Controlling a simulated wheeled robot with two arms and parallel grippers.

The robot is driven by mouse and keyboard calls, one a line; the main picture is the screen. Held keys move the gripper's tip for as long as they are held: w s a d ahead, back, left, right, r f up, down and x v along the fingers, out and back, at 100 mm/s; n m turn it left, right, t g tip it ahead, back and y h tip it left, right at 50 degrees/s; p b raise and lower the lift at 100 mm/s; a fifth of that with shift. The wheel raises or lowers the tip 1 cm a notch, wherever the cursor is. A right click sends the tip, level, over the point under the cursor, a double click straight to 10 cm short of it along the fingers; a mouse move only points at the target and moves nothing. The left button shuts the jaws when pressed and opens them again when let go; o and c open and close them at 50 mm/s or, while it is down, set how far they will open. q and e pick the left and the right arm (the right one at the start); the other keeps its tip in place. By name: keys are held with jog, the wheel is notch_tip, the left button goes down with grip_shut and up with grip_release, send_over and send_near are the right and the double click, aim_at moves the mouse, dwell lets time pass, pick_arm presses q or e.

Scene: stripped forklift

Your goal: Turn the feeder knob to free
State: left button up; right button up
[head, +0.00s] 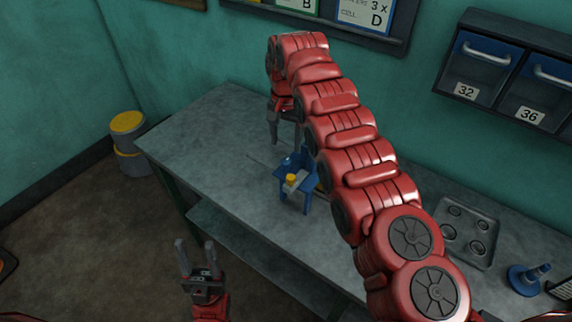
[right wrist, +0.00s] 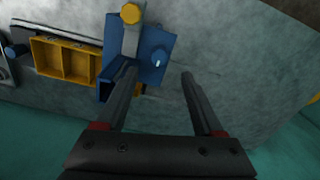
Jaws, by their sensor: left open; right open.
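The feeder appears to be the small blue device (head: 308,185) on the workbench, with a yellow round cap (head: 291,178) on a grey part. In the right wrist view the blue device (right wrist: 153,45) is at top centre, with the yellow cap (right wrist: 131,13) at the upper edge. A small pale-tipped blue stub (right wrist: 156,63) on its face may be the knob; its setting cannot be read. My right gripper (right wrist: 158,72) is open and empty, its fingers pointing at the device, the left finger overlapping it. My left gripper (head: 195,244) is open and empty, in front of the bench.
The grey workbench (head: 200,130) has free room at its left. A yellow bin tray (right wrist: 66,62) lies beside the device. A grey tray with round recesses (head: 468,232) and a blue cone-shaped item (head: 527,279) are at right. Drawers (head: 480,68) hang on the wall.

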aim_at(286, 160)
notch_tip(286, 160, down, 6)
jog(key=shift+s+r+p, duration=0.1)
jog(key=shift+p, duration=1.05)
jog(key=shift+f, duration=0.4)
grip_shut()
